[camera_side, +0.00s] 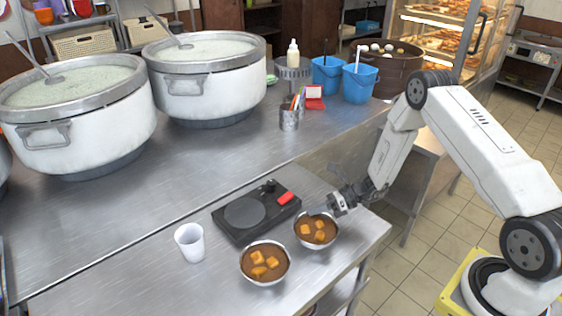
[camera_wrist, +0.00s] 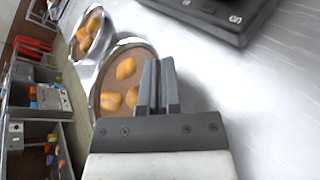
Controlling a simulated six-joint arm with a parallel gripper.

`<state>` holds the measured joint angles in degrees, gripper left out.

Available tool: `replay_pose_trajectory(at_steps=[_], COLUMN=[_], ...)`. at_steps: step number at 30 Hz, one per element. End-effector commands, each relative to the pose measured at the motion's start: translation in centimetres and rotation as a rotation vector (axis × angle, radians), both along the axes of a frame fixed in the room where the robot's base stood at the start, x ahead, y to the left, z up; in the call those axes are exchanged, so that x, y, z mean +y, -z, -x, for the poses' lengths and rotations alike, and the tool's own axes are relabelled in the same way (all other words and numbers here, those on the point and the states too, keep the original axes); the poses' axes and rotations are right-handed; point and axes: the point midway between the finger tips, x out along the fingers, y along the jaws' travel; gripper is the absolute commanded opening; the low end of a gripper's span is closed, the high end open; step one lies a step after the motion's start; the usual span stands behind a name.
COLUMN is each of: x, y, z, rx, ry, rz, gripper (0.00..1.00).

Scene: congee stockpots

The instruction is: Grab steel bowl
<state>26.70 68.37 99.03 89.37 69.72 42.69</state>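Two steel bowls of brown sauce with orange-brown cubes are at the front of the metal table in the side view. One steel bowl (camera_side: 316,243) is at my gripper; the other steel bowl (camera_side: 265,275) is to its left and nearer the camera. My gripper (camera_side: 318,210) reaches in from the right to the rim of the right bowl. In the wrist view, my gripper (camera_wrist: 158,68) has its fingers close together at the rim of the nearer bowl (camera_wrist: 98,100), one inside and one outside. The other bowl (camera_wrist: 80,68) lies beyond. The exact rim contact is partly hidden.
A black portable stove (camera_side: 243,213) with a red part is just behind the bowls. A white cup (camera_side: 190,243) stands left. Large stockpots (camera_side: 205,85), a utensil cup (camera_side: 289,120) and blue bins (camera_side: 358,85) are farther back. The front right table edge is close.

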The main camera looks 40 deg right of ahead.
Motion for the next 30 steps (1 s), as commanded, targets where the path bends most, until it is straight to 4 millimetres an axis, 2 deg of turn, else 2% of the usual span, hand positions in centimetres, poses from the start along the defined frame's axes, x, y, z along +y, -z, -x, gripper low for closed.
replay_pose_trajectory(at_steps=[20,30], x=[0.0,0.0], y=[-0.1,-1.6], z=[0.0,-0.1], rx=[-0.001,-0.002], ry=[0.000,0.001], rz=[-0.001,-0.001], gripper=[0.00,0.00])
